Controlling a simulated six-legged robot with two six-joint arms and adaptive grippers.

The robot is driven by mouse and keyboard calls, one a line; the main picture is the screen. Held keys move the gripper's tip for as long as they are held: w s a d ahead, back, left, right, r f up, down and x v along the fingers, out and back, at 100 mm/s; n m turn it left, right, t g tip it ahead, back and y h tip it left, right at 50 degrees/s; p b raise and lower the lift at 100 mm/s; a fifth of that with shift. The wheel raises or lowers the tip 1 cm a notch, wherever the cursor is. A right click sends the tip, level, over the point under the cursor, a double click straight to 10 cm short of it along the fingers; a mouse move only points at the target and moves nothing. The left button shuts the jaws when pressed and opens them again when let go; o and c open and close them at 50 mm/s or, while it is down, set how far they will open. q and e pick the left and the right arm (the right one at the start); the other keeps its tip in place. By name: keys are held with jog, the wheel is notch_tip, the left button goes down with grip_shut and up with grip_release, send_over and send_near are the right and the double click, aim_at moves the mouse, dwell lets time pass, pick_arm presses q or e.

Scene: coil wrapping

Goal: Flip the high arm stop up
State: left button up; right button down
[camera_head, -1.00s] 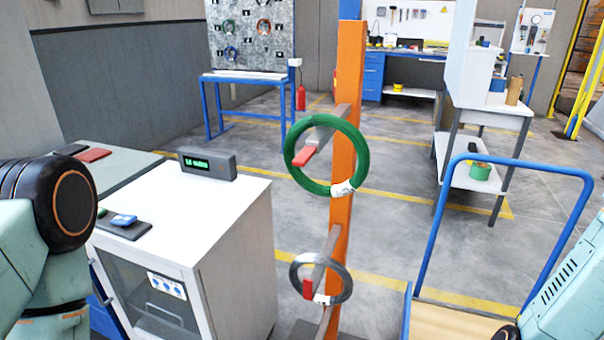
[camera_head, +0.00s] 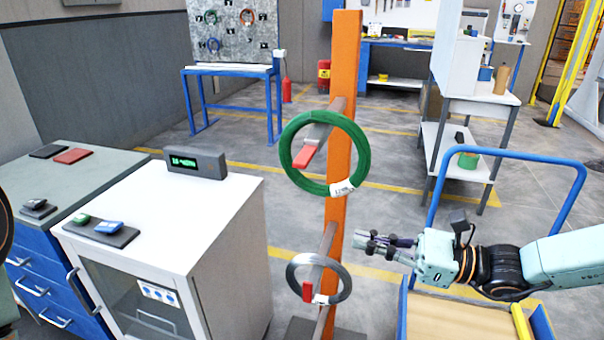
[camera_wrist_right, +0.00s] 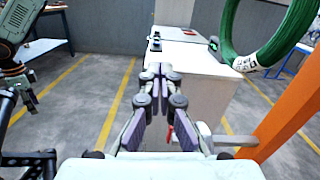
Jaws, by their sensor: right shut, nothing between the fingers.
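The orange post (camera_head: 342,120) carries a high arm (camera_head: 322,130) with a red stop (camera_head: 305,157) at its end; the stop looks folded roughly in line with the arm. A green coil (camera_head: 283,150) hangs around that arm and also shows in the right wrist view (camera_wrist_right: 228,30). My right gripper (camera_head: 360,241) is shut and empty, right of the post and below the green coil; its fingertips meet in the right wrist view (camera_wrist_right: 160,72). My left gripper (camera_wrist_right: 30,98) shows only at the left of the right wrist view, its jaw state unclear.
A low arm (camera_head: 327,243) with a red stop (camera_head: 307,291) holds a grey coil (camera_head: 346,285). A white cabinet (camera_head: 200,215) stands left of the post. A blue-handled cart (camera_head: 500,153) is at right. Open floor lies behind the post.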

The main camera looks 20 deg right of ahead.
aim_at(305, 156)
jog(key=w+a+r+y+b, duration=0.1)
jog(key=w+a+r+b, duration=0.1)
jog(key=r, duration=0.3)
jog(key=w+a+r+t+b, duration=0.1)
jog(key=w+a+r+b, duration=0.2)
jog(key=a+r, duration=0.2)
jog(key=shift+w+a+r+m+y, duration=0.15)
jog(key=shift+a+m+y, duration=0.05)
jog(key=shift+m+y, duration=0.2)
dwell(1.1)
